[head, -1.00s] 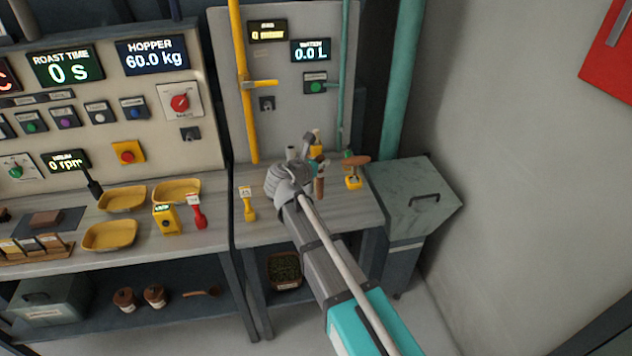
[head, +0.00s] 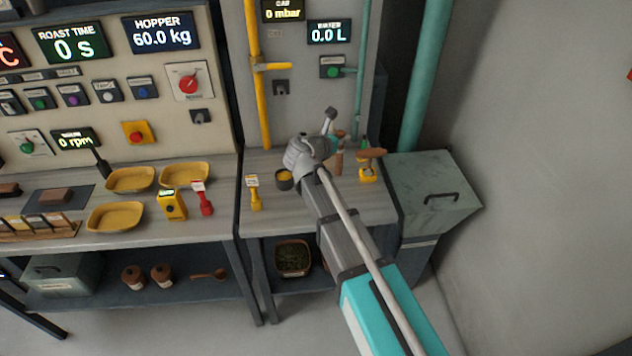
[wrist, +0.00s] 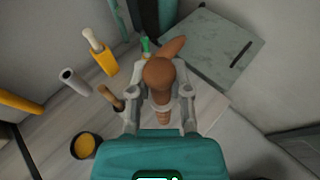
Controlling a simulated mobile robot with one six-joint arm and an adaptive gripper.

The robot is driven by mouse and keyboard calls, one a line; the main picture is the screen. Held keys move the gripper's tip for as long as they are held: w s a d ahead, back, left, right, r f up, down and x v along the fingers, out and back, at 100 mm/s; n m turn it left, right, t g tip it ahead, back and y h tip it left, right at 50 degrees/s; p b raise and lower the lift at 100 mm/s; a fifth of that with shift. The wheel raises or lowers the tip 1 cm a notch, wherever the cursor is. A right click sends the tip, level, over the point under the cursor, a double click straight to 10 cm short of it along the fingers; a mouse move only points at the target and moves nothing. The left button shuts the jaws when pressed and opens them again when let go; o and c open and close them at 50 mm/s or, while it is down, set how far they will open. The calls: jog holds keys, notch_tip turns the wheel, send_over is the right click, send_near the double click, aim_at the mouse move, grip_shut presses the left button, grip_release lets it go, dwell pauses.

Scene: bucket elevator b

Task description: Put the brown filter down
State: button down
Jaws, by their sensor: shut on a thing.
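A brown filter (wrist: 160,74), with a rounded top and a ribbed lower part, sits between the fingers of my gripper (wrist: 161,96) in the wrist view. My gripper is shut on it. In the head view my gripper (head: 332,150) is over the back right of the small bench (head: 290,214), and the brown piece (head: 337,163) shows below it. It hangs beside a yellow stand with a brown top (head: 367,172). Whether its lower end touches the bench is hidden.
A dark cup with yellow contents (head: 285,180) and a yellow tool (head: 254,193) stand to the left. A grey lidded bin (head: 432,185) is right of the bench. Yellow and teal pipes rise behind. The bench's front middle is clear.

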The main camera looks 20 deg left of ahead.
aim_at(339, 164)
jog(key=s+d, duration=0.2)
jog(key=s, duration=0.4)
jog(key=s+d, duration=0.3)
jog(key=s, duration=0.3)
jog(key=shift+s+d+f+b, duration=0.25)
jog(key=shift+d+b, duration=0.05)
jog(key=shift+w, duration=0.1)
jog(key=w+a+f+b, duration=0.1)
jog(key=w, duration=0.2)
jog(key=w+a+f+b, duration=0.1)
jog(key=w+f+b, duration=0.1)
jog(key=w+a+f+b, duration=0.1)
jog(key=w+a, duration=0.1)
jog(key=w, duration=0.1)
jog(key=shift+w+f+b, duration=0.35)
jog(key=shift+f, duration=0.05)
jog(key=w+f+b, duration=0.2)
jog(key=f+b, duration=0.1)
jog(key=shift+w+a+f, duration=0.1)
jog(key=shift+w+a, duration=0.05)
jog(key=shift+a, duration=0.25)
jog(key=shift+w+a+f+b, duration=0.2)
jog(key=shift+w+f+b, duration=0.35)
jog(key=shift+b, duration=0.15)
jog(key=shift+s, duration=0.1)
